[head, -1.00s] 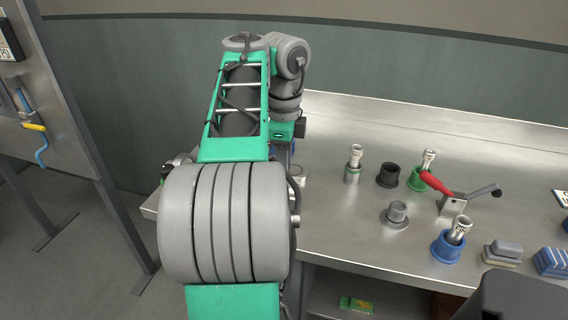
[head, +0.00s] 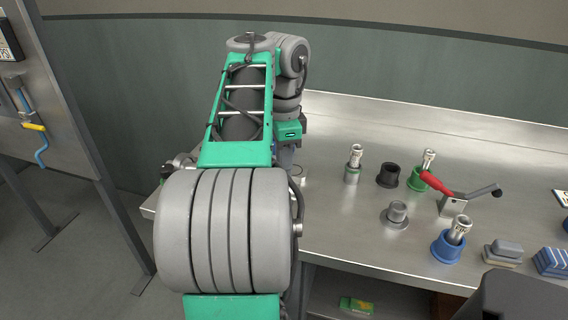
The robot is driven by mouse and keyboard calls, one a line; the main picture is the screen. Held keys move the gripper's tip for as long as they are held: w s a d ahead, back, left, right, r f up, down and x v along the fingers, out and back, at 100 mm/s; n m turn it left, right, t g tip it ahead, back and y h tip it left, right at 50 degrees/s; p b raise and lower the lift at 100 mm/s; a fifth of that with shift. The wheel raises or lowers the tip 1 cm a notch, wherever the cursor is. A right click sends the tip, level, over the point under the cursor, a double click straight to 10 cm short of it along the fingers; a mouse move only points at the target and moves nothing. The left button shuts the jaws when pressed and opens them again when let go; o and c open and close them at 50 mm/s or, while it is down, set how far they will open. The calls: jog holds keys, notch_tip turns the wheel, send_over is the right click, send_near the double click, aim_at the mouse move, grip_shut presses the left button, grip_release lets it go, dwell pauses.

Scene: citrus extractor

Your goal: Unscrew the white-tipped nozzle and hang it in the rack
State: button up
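Several short metal nozzles with pale tops stand on the steel bench. One nozzle (head: 356,155) is upright in a grey-green holder, one (head: 428,160) leans in a green cup (head: 417,181), and one (head: 459,228) leans in a blue cup (head: 446,247). I cannot tell which is the white-tipped one. It may be hidden behind my arm. The end of my arm hangs over the bench's left part, left of these holders. My gripper's fingers are hidden behind my own arm, and whatever they may touch is hidden too. No hanging rack can be made out.
An empty black cup (head: 390,175) and a grey flanged socket (head: 396,213) stand between the nozzles. A red-handled lever clamp (head: 454,204) is to their right. The front middle of the bench is clear.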

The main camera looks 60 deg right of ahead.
jog(key=shift+n, duration=0.5)
jog(key=shift+n, duration=1.5)
jog(key=n, duration=0.3)
jog(key=shift+n, duration=0.3)
jog(key=o, duration=0.7)
jog(key=shift+o, duration=0.2)
jog(key=shift+m, duration=2.8)
